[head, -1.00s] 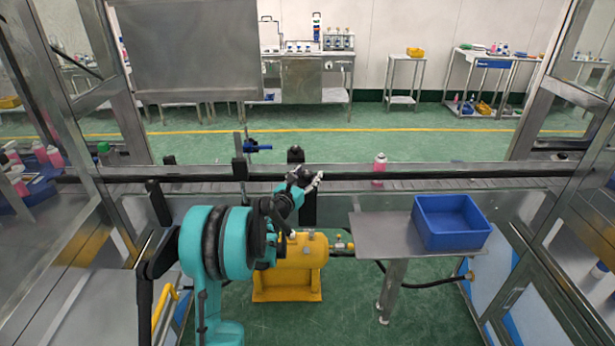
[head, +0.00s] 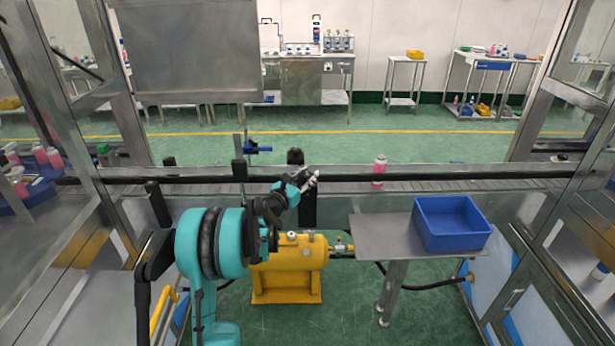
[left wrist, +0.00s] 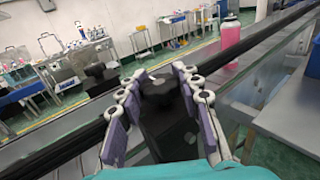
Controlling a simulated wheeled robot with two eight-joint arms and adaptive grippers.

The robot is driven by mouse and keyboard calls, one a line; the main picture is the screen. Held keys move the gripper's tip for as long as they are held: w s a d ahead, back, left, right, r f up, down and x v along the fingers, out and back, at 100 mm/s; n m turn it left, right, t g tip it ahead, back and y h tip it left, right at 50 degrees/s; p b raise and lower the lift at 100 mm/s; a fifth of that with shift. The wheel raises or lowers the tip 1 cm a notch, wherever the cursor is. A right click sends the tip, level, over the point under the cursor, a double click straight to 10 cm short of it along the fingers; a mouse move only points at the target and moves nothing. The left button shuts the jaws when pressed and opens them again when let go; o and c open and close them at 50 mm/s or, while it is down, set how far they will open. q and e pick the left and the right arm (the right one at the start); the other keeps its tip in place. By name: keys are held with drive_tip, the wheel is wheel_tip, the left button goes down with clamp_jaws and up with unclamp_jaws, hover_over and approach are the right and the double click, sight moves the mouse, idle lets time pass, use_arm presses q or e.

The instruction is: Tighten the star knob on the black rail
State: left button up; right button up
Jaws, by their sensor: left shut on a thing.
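The black rail (head: 450,173) runs left to right across the head view, in front of the conveyor. In the left wrist view, a dark star knob (left wrist: 158,87) sits on top of a black block (left wrist: 172,135) at the rail. My left gripper (head: 312,179) is at this knob, reaching in from the left. In the left wrist view its fingers (left wrist: 158,95) stand on both sides of the knob and are shut on it. The fingers hide the knob in the head view. My right gripper is not in view.
A second black block with a knob (left wrist: 98,76) stands beyond the gripper. A pink bottle (head: 379,173) stands on the conveyor to the right. A yellow tank (head: 290,268) lies below my arm. A blue bin (head: 450,222) sits on a metal table (head: 380,235) at the right.

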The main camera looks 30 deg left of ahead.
use_arm(q)
drive_tip(key=o, duration=1.2)
drive_tip(key=s, duration=1.2)
drive_tip(key=shift+a, duration=0.3)
